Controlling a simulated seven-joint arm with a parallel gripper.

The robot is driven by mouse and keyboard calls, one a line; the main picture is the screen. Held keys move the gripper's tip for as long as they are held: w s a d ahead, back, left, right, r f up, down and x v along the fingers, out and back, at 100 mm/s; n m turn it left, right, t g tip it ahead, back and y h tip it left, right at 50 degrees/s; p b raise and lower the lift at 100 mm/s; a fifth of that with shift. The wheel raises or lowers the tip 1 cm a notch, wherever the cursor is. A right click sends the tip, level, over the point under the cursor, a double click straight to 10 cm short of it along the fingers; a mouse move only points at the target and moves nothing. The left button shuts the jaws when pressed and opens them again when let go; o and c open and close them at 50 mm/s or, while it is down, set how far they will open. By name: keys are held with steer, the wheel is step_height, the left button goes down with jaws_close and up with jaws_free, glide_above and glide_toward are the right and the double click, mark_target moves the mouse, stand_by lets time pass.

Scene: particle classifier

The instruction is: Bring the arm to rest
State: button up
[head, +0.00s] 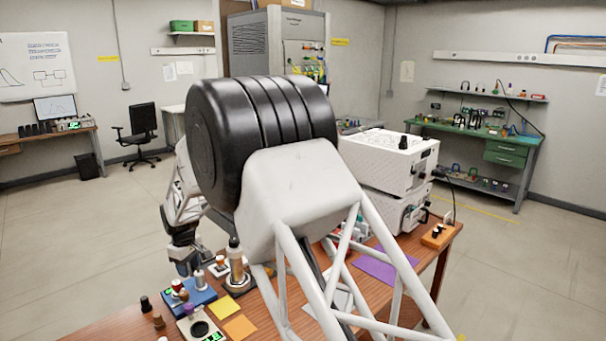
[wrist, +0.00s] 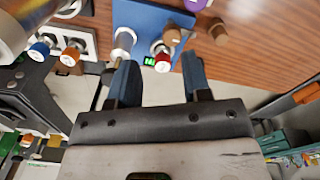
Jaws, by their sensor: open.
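My gripper (wrist: 160,72) is open in the wrist view, with its two blue-grey fingers apart and nothing between them. In the head view my gripper (head: 183,255) hangs at the left edge of the wooden bench (head: 107,328), partly hidden and small. In the wrist view the fingers point toward a blue device (wrist: 141,14) with a red-capped vial (wrist: 162,60) and a silver-grey cylinder (wrist: 123,42) on it. Whether the fingers touch anything there cannot be told. The blue device also shows in the head view (head: 203,299).
On the bench are a light scale-like device (head: 187,328), yellow notes (head: 224,307), a purple sheet (head: 377,266) and stacked white instruments (head: 388,160). Brown stoppers (wrist: 217,31) lie near the blue device. Part of my arm hides the bench's middle.

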steer(key=s+d+r+m, duration=0.2)
steer(key=d+r, duration=0.5)
steer(key=d, duration=0.3)
steer(key=s+d+r+m, duration=0.2)
steer(key=s+d+r, duration=0.1)
steer(key=d+r, duration=0.55)
steer(key=s+d+r+m, duration=0.1)
steer(key=s+d+r, duration=0.15)
steer(key=d, duration=0.35)
steer(key=s+d+r+m+t, duration=0.1)
steer(key=s+d, duration=0.3)
steer(key=d, duration=0.1)
steer(key=s+d+r+m, duration=0.1)
steer(key=s+d+r, duration=0.15)
steer(key=d, duration=0.35)
steer(key=s+d+m, duration=0.2)
steer(key=s+d, duration=0.4)
steer(key=s, duration=0.4)
steer(key=s+d+m+t, duration=0.1)
steer(key=s+d+m, duration=0.1)
steer(key=s+d, duration=0.5)
steer(key=s+d+m, duration=0.3)
steer(key=s+d, duration=0.4)
steer(key=s, duration=0.7)
steer(key=shift+f, duration=0.45)
